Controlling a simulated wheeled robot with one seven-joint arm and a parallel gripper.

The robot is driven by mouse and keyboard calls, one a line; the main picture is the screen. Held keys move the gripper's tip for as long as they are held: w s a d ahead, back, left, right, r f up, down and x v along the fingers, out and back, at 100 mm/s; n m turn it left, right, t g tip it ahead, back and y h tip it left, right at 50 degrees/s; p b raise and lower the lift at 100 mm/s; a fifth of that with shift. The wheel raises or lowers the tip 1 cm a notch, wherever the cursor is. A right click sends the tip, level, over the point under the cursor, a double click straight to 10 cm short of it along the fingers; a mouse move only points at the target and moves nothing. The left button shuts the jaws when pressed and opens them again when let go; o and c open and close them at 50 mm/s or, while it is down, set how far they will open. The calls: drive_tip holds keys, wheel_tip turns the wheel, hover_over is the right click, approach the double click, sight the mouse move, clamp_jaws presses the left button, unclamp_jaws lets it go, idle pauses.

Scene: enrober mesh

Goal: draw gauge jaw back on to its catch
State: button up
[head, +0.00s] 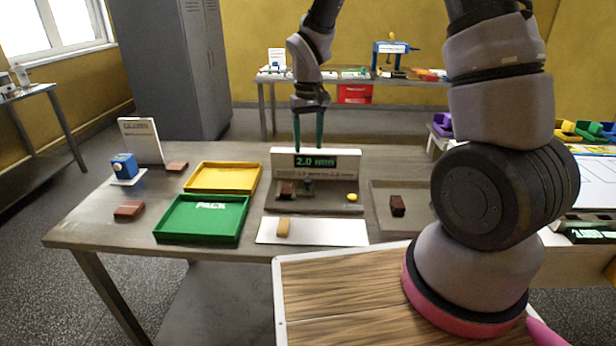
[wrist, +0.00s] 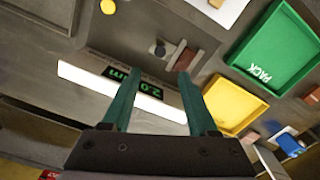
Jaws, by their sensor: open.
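The gauge (head: 330,203) is a grey plate on the table, backed by a white display panel (head: 352,165) reading 2.0 in green. A dark post (head: 309,184), perhaps the jaw, stands near its middle beside a brown block (head: 287,190). The wrist view also shows the dark post (wrist: 157,49) and brown block (wrist: 187,60). A yellow button (head: 352,197) is at the plate's right. My gripper (head: 308,149) is open and empty, pointing down above the display panel; the wrist view shows its green fingers (wrist: 158,76) spread. I cannot make out the catch.
A green PACK tray (head: 161,225) and a yellow tray (head: 190,184) lie left of the gauge. A white sheet (head: 340,233) with a tan bar (head: 283,228) lies in front. A grey tray (head: 378,188) with a brown block (head: 397,205) is at right.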

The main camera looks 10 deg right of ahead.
sight(308, 180)
wheel_tip(308, 180, down, 11)
idle(0.5)
clamp_jaws()
idle(1.4)
